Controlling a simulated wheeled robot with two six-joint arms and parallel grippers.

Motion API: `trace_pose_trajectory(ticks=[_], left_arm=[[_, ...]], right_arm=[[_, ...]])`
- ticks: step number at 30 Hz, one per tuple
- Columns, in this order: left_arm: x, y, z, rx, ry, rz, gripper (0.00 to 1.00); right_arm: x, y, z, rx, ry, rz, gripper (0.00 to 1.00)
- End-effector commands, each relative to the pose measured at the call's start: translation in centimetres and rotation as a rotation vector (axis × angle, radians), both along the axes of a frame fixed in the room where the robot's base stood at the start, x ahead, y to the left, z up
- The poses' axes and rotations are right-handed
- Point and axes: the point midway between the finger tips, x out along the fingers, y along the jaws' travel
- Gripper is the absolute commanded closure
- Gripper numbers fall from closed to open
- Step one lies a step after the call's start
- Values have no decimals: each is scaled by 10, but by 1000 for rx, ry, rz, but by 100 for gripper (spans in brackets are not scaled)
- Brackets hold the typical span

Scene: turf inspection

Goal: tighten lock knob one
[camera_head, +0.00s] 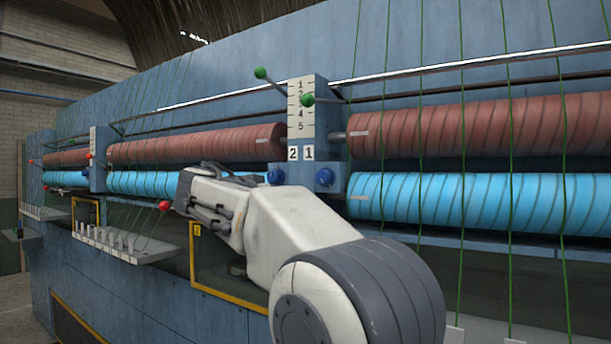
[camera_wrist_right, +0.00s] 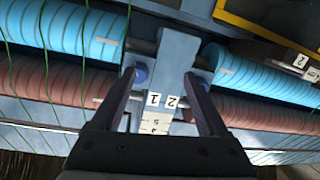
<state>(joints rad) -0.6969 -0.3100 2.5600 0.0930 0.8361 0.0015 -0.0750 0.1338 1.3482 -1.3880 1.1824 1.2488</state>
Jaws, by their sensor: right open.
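Lock knob one is the blue knob (camera_head: 324,177) below the label 1 (camera_head: 308,152) on the blue post. A second blue knob (camera_head: 275,176) sits below the label 2 (camera_head: 293,153). My right gripper (camera_wrist_right: 159,73) is open and empty, its fingers spread across the post. In the right wrist view, which shows the post upside down, knob one (camera_wrist_right: 141,74) lies just inside the left finger. The other knob (camera_wrist_right: 204,75) is partly hidden by the right finger. I cannot tell whether a finger touches either knob. My left gripper is not in view.
Two levers with green balls (camera_head: 307,99) stick out beside the numbered scale (camera_head: 300,105). Red-brown rollers (camera_head: 470,125) and bright blue rollers (camera_head: 470,200) run along both sides. Green threads hang in front. A ledge with white pegs (camera_head: 130,246) juts out at left.

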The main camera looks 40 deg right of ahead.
Motion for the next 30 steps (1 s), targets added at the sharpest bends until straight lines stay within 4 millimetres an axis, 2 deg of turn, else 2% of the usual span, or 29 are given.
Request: trace_pose_trajectory(ticks=[1,3,6,11,21,25,30], left_arm=[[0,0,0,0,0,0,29],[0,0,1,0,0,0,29],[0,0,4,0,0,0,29],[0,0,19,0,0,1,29],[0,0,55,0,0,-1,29],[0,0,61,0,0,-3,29],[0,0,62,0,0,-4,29]], right_arm=[[-3,-13,18,-27,-61,-42,23],[-7,-23,35,-54,-122,-79,23],[-8,-32,48,-73,-162,-102,23],[0,-52,51,-74,-163,-103,23],[23,-108,51,-72,-160,-101,23],[28,-119,49,-74,-161,-99,23],[31,-124,47,-73,-162,-96,23]])
